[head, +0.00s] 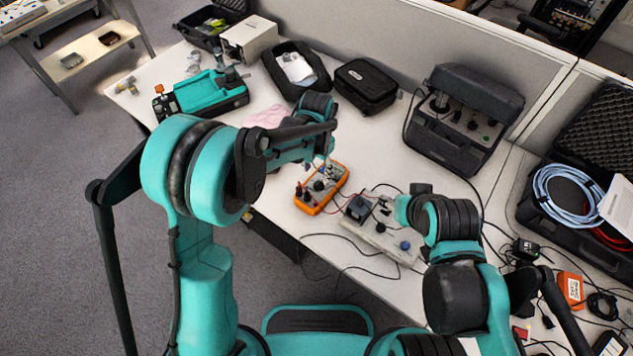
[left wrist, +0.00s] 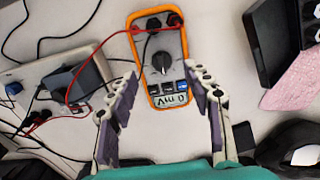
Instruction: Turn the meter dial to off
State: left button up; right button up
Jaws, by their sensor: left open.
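The orange meter (head: 322,187) lies face up on the table in the head view. In the left wrist view the meter (left wrist: 150,30) has a grey face, a round dark dial (left wrist: 158,63), buttons and a small display reading in mV. My left gripper (left wrist: 160,74) is open and empty, its two fingers on either side of the meter's dial end. Whether they touch the meter I cannot tell. In the head view the left gripper (head: 324,168) hangs over the meter, partly hidden by its own arm. My right arm ends beside the grey box; its fingers are not clear.
A grey box (head: 375,237) with a dark block and knobs stands right of the meter. Red and black leads run between them. A pink cloth (head: 268,115), black cases (head: 365,86) and a teal device (head: 212,92) lie further back. Bare table surrounds the meter's left side.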

aim_at(316, 185)
pick_arm(q)
notch_tip(316, 185, down, 8)
jog(key=b, duration=0.2)
jog(key=shift+r+b, duration=0.2)
jog(key=shift+b, duration=0.1)
jog(key=c, duration=1.1)
